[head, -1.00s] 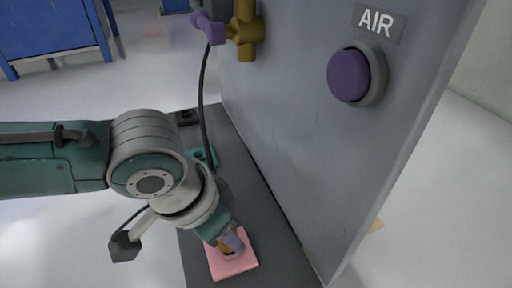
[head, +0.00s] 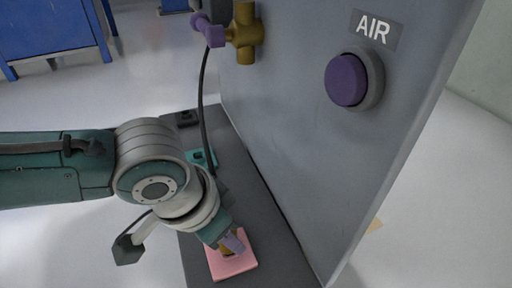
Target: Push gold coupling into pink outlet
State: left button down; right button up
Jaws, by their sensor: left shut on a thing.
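The pink outlet (head: 240,262) is a flat pink plate on the dark grey ledge at the bottom of the head view. My left gripper (head: 230,243) points down at it and is shut on the gold coupling (head: 227,249). Only a small gold part shows between the fingers, right over the plate. The gripper hides the plate's opening and the coupling's lower end, so I cannot tell how deep it sits. My right gripper is not in view.
A grey panel (head: 300,150) rises right of the ledge (head: 195,262), with a purple button (head: 346,80) under an AIR label (head: 375,29). A gold valve (head: 245,32) with a purple fitting (head: 208,30) and a black hose (head: 202,95) is above. A teal outlet (head: 203,158) lies behind.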

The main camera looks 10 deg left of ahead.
pick_arm(q)
jog(key=shift+f+b, duration=0.3)
jog(key=shift+f, duration=0.15)
jog(key=shift+c, duration=2.1)
grip_release()
